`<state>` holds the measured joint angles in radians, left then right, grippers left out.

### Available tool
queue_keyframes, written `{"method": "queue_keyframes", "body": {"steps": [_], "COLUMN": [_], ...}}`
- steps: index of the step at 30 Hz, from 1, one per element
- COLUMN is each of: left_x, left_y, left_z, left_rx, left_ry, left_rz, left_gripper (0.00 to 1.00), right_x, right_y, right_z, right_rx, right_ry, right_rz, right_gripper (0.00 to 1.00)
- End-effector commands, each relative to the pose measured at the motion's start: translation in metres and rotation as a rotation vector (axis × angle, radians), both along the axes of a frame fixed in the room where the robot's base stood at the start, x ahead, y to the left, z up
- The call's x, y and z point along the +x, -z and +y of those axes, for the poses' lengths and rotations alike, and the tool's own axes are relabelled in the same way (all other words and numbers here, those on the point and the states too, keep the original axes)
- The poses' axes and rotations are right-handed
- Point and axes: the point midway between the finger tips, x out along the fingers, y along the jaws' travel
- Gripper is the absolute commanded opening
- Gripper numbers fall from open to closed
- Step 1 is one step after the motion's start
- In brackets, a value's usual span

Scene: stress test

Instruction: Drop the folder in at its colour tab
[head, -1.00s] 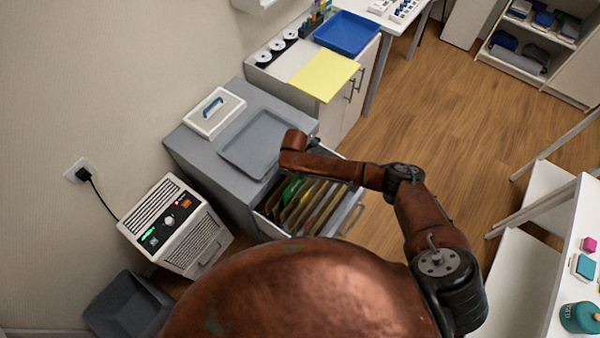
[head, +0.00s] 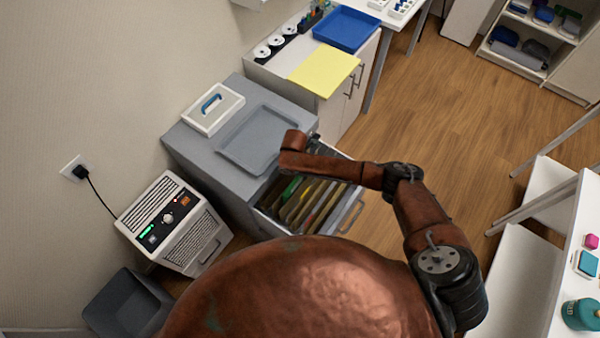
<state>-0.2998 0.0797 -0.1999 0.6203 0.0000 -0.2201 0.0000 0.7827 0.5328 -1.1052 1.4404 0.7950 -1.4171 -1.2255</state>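A yellow folder (head: 325,71) lies flat on the white counter, its near edge jutting past the front. A grey cabinet's file drawer (head: 347,217) is pulled open. It holds several hanging files (head: 308,203), with a green one (head: 290,188) at the left and yellowish ones beside it; their tabs are too small to tell apart. My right arm crosses above the drawer. Only a small dark part of my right gripper (head: 314,138) shows behind the wrist, beside the grey tray; its fingers are hidden. The folder is well apart from it. My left gripper is out of view.
On the grey cabinet lie a grey tray (head: 226,152) and a white box with a blue handle (head: 194,119). A blue tray (head: 346,28) stands behind the folder. A white heater-like unit (head: 192,248) and a dark bin (head: 128,307) are at left. The wood floor (head: 450,110) is clear.

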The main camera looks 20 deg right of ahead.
Motion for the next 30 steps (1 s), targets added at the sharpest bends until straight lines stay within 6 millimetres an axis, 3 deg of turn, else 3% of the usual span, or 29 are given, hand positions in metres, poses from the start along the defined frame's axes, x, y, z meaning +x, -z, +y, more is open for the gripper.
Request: {"method": "queue_keyframes", "body": {"steps": [11, 24, 30], "left_x": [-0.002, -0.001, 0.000], "left_y": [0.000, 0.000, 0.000], "left_z": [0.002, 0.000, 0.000], "left_rx": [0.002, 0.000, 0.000], "left_ry": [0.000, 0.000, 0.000], "left_rz": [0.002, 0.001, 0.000], "left_gripper": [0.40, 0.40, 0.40], "right_x": [0.001, -0.005, -0.007], "right_y": [-0.007, -0.090, -0.114], "right_z": [0.002, 0.010, 0.011], "right_rx": [0.002, 0.003, 0.001], "right_ry": [0.000, -0.002, 0.000], "right_rz": [-0.003, -0.004, -0.003], "right_gripper": [0.28, 0.28, 0.28]}}
